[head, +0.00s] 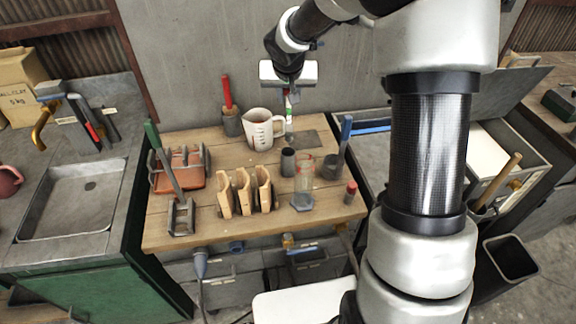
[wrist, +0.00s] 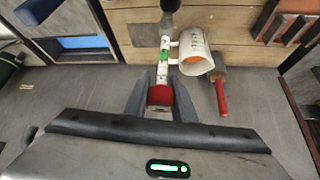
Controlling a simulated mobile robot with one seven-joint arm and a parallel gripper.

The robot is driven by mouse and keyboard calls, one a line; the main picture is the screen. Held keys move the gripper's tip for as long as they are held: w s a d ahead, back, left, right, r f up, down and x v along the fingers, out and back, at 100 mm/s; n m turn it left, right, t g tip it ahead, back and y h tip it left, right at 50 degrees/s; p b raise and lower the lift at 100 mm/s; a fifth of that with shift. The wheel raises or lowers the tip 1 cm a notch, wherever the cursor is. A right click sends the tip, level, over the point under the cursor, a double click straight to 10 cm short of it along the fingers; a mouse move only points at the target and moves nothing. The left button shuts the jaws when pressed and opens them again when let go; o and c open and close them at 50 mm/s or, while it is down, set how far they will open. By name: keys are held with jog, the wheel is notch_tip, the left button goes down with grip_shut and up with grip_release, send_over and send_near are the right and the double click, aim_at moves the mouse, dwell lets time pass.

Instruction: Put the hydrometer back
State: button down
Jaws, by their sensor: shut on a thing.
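The hydrometer (head: 289,125) is a slim white stick with green and red bands, upright above the back of the wooden workbench. My gripper (head: 289,88) is shut on its upper end. In the wrist view the red end of the hydrometer (wrist: 160,96) sits between my two fingers, and its white stem with a green band runs away from me. A dark rounded shape shows at its far end; I cannot tell whether it is part of it. A clear cylinder (head: 304,173) with a hexagonal foot stands near the bench's front right.
A white measuring jug (head: 258,130) stands close left of the hydrometer. A dark cup (head: 288,162), a wooden rack (head: 243,192), a blue-handled tool in a pot (head: 344,140) and a red-capped item (head: 351,192) stand on the bench (head: 200,226).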

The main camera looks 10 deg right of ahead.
aim_at(288, 122)
jog(key=f, duration=0.3)
jog(key=f+b, duration=0.1)
jog(key=f, duration=0.4)
jog(key=shift+s+a+f+b, duration=0.2)
jog(key=shift+s+f+b, duration=0.1)
jog(key=shift+s, duration=0.05)
jog(key=shift+f+b, duration=0.5)
jog(key=shift+f, duration=1.5)
jog(key=shift+f+b, duration=0.15)
jog(key=shift+b, duration=0.15)
jog(key=c, duration=1.5)
grip_release()
